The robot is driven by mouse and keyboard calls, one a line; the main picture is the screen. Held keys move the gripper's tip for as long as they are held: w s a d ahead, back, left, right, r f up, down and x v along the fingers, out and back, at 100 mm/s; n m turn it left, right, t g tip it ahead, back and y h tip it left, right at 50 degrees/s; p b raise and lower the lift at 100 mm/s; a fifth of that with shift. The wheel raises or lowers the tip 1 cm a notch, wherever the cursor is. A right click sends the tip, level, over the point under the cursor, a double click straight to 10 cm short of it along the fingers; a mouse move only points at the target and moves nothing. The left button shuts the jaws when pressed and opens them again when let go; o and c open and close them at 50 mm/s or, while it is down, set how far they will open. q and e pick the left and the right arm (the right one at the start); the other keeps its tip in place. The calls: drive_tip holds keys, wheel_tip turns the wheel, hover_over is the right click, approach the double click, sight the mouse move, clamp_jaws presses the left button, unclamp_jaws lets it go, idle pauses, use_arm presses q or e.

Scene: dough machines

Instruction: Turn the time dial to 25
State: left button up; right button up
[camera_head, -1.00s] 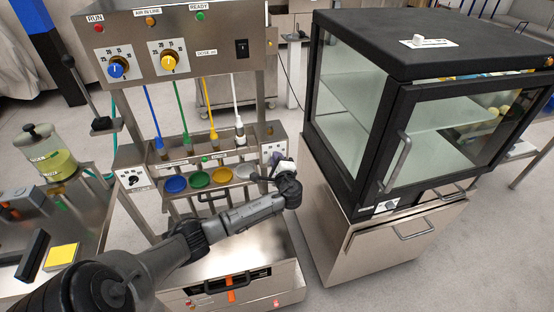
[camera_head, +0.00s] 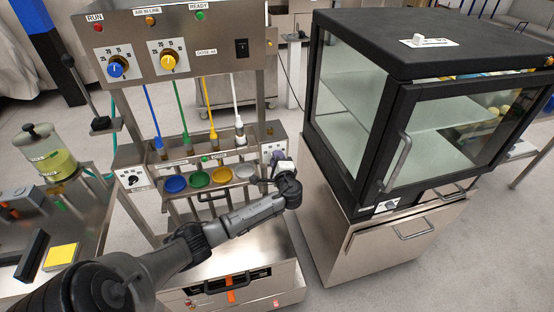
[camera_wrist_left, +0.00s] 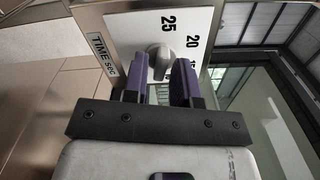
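The time dial is a small grey knob (camera_wrist_left: 159,59) on a white plate marked "TIME sec" with 25, 20 and a partly hidden 15. In the left wrist view the ridge of the knob points up, roughly toward the 25. My left gripper (camera_wrist_left: 160,75) has its two purple fingers close together, one on each side of the knob, and looks shut on it. In the head view the left gripper (camera_head: 276,158) is at the right-hand control box of the dosing machine, and covers most of the dial there. My right gripper is in neither view.
A black glass-fronted cabinet (camera_head: 388,45) stands close to the right of my left wrist. Coloured cups, such as the green one (camera_head: 199,179), sit just left of the gripper. Another dial (camera_head: 134,180) is on the machine's left box.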

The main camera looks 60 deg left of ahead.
use_arm(q)
drive_tip(key=shift+o, duration=0.9)
drive_tip(key=p+v, duration=0.3)
drive_tip(key=v, duration=1.1)
drive_tip(key=shift+a, duration=0.1)
drive_tip(key=shift+w, duration=0.1)
